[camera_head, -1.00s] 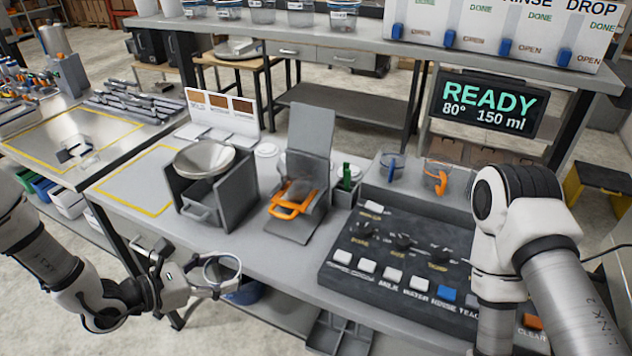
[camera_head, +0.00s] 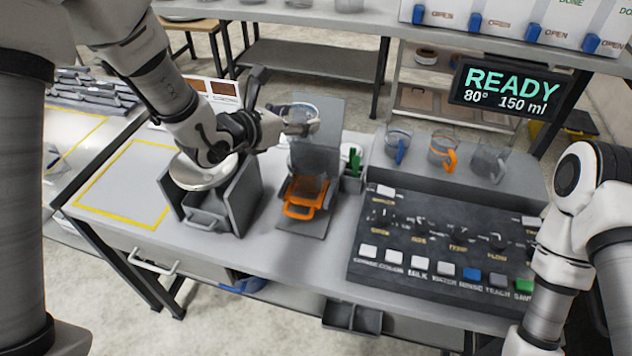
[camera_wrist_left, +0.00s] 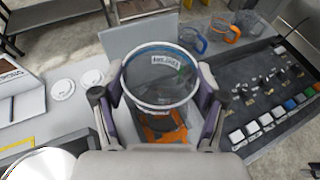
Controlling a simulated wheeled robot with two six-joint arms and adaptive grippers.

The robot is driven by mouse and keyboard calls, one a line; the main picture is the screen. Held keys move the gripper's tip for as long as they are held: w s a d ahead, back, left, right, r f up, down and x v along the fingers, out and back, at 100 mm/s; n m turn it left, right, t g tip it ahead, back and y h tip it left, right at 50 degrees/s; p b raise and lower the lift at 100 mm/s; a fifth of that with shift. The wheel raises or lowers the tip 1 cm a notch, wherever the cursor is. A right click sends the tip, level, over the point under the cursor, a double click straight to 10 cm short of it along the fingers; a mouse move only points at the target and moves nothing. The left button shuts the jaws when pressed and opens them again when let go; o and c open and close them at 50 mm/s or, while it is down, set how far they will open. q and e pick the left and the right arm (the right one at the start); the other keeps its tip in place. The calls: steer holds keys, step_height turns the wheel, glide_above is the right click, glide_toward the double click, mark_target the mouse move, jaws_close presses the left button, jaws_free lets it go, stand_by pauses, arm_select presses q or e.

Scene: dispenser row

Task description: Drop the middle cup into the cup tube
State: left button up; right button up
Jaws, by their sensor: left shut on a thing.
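My left gripper (camera_head: 290,128) is shut on a clear round container (camera_head: 302,117), held in the air before the grey upright board (camera_head: 318,150). The left wrist view shows the container (camera_wrist_left: 160,76) between both fingers, with a printed label on its wall and an open mouth. Three clear cups stand in a row behind the button panel: one with a blue handle (camera_head: 399,146), a middle one with an orange handle (camera_head: 444,152) and one with a grey handle (camera_head: 489,162). I cannot tell which thing is the cup tube. My right gripper is out of view.
A black button panel (camera_head: 440,245) fills the right. The yellow-outlined table area (camera_head: 125,185) is clear.

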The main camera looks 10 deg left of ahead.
arm_select(q)
step_height(320, 180, down, 3)
steer(key=shift+w+r+b, duration=0.1)
steer(key=shift+b, duration=0.25)
steer(key=shift+w+a+f, duration=0.1)
steer(key=shift+a+f, duration=0.1)
steer(key=shift+f, duration=0.3)
steer(key=shift+r, duration=0.1)
steer(key=o, duration=0.7)
steer(key=shift+d, duration=0.15)
steer(key=o, duration=0.3)
